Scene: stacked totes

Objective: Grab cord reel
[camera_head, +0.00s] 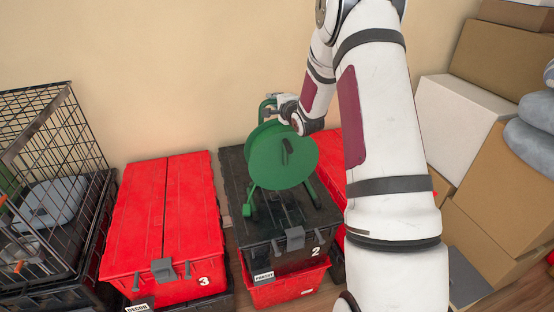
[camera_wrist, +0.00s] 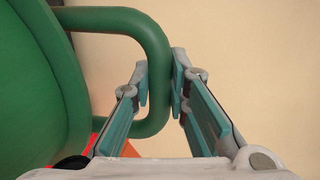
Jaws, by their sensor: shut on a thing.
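The green cord reel (camera_head: 283,157) stands on the black lid of the tote marked 2 (camera_head: 235,185), close to the wall. Its round side and small dark crank face the head camera. My gripper (camera_head: 279,108) is at the top of the reel, by its tube handle. In the wrist view the reel's green drum (camera_wrist: 35,80) fills the left side. There the fingers of my gripper (camera_wrist: 163,90) sit on either side of the green handle tube and are shut on it. The fingertips are mostly hidden by my wrist in the head view.
A red tote marked 3 (camera_head: 145,225) stands to the left, with a black wire crate (camera_head: 50,175) beyond it. Another red tote (camera_head: 329,150) is partly behind my arm. Cardboard boxes (camera_head: 500,190) and grey rounded items (camera_head: 530,140) are piled at the right. The wall is close behind.

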